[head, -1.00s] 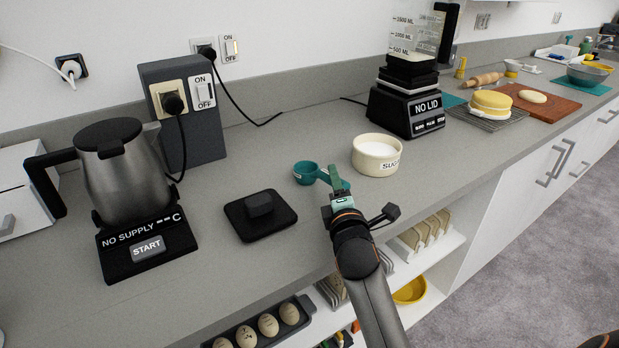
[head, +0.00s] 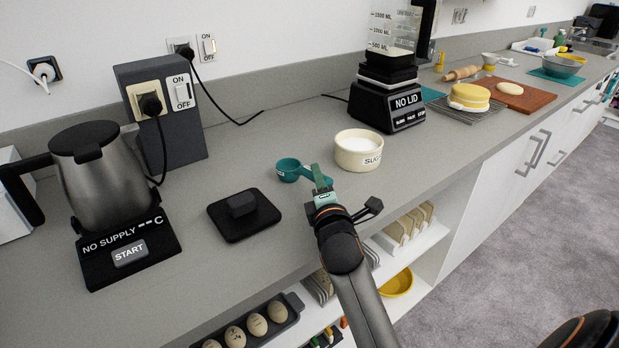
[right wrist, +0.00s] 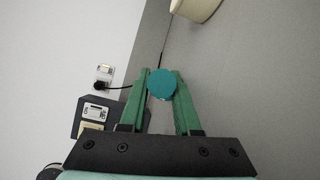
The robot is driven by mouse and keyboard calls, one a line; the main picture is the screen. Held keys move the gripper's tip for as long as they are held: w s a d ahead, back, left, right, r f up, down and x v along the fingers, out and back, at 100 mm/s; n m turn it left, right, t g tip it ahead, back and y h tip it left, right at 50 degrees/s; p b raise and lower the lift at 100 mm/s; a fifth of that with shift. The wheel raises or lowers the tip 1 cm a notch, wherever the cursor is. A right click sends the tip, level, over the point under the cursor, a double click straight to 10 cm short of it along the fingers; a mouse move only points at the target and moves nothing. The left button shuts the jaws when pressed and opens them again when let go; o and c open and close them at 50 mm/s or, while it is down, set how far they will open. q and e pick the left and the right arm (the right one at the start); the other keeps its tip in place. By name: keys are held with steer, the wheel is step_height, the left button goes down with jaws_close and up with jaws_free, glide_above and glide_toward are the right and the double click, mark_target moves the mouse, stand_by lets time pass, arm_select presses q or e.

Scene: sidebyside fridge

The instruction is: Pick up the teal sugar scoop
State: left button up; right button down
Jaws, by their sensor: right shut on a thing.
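The teal sugar scoop (head: 289,170) is on or just above the grey counter, left of the cream sugar bowl (head: 358,151). Its round cup points left and its handle runs right to my right gripper (head: 319,175). The green fingers of my right gripper are closed on the handle. In the right wrist view, a round teal part of the scoop (right wrist: 161,84) shows between the two fingers (right wrist: 160,77). Whether the scoop touches the counter, I cannot tell. My left gripper is out of view.
A black scale-like pad (head: 244,215) lies left of the scoop, with a kettle (head: 98,180) further left. A blender base (head: 387,105) stands behind the bowl. Below the counter edge, open shelves hold eggs (head: 257,325) and a yellow bowl (head: 397,283).

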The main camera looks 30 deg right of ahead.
step_height(320, 180, up, 3)
steer(key=shift+r+p, duration=0.2)
steer(key=shift+p, duration=0.3)
arm_select(q)
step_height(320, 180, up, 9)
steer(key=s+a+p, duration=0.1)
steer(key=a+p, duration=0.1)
steer(key=p, duration=0.7)
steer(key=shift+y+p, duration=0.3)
steer(key=shift+p, duration=0.1)
arm_select(e)
steer(key=s+r, duration=0.9)
steer(key=s, duration=0.5)
steer(key=shift+r, duration=0.25)
steer(key=shift+a, duration=0.1)
steer(key=c, duration=1.2)
jaws_free()
jaws_close()
